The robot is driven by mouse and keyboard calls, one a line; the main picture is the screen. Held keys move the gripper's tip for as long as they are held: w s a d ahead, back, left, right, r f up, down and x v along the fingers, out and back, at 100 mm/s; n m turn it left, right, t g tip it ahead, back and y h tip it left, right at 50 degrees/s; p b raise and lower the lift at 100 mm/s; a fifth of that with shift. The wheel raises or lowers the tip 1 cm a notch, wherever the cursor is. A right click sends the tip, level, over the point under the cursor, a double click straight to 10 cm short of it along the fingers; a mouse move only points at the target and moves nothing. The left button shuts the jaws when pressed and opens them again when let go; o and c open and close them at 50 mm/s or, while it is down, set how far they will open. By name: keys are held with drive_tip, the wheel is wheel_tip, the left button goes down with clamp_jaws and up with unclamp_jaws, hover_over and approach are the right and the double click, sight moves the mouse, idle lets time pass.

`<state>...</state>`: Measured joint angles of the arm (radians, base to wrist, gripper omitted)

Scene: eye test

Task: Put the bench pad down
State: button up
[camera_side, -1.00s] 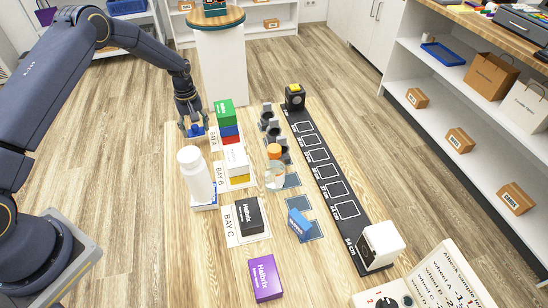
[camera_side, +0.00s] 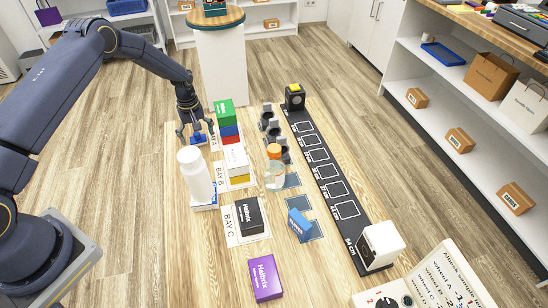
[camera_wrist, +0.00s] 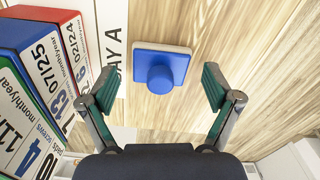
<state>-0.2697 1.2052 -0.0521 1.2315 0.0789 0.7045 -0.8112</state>
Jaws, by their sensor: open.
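The bench pad (camera_wrist: 178,66) is a blue square with a round blue knob and a pale rim below. In the wrist view it lies on the wooden table, just right of the card marked A. In the side view the pad (camera_side: 199,138) is small, at the far left of the table, beside the stack of boxes. My gripper (camera_side: 196,141) is over it there. In the wrist view my gripper (camera_wrist: 158,82) is open, one finger to each side of the knob, with clear gaps between. Nothing is held.
A stack of green, blue and red boxes (camera_side: 225,112) stands right of my gripper, close to it. A white bottle (camera_side: 195,172) stands nearer the camera. A black strip board (camera_side: 325,170) runs along the table's right side. The table (camera_side: 215,265) is bare at front left.

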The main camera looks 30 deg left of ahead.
drive_tip(key=shift+r, duration=0.1)
wheel_tip(320, 180, up, 15)
wheel_tip(320, 180, up, 13)
drive_tip(key=m+t, duration=0.2)
drive_tip(key=m, duration=0.1)
hover_over(197, 134)
drive_tip(key=s+d, duration=0.5)
drive_tip(key=s, duration=0.1)
drive_tip(key=s+d+r+m+t, duration=0.1)
drive_tip(key=s+d+r+m, duration=0.2)
drive_tip(key=s+r, duration=0.4)
drive_tip(key=s+d+r+m+t, duration=0.1)
drive_tip(key=s+d+m, duration=0.1)
drive_tip(key=s, duration=0.7)
drive_tip(key=s+d+r+m+t, duration=0.1)
drive_tip(key=s+d+m, duration=0.1)
drive_tip(key=s, duration=0.6)
drive_tip(key=shift+s+m+t, duration=0.3)
drive_tip(key=shift+s+m, duration=0.1)
drive_tip(key=shift+m, duration=0.3)
drive_tip(key=shift+r, duration=0.1)
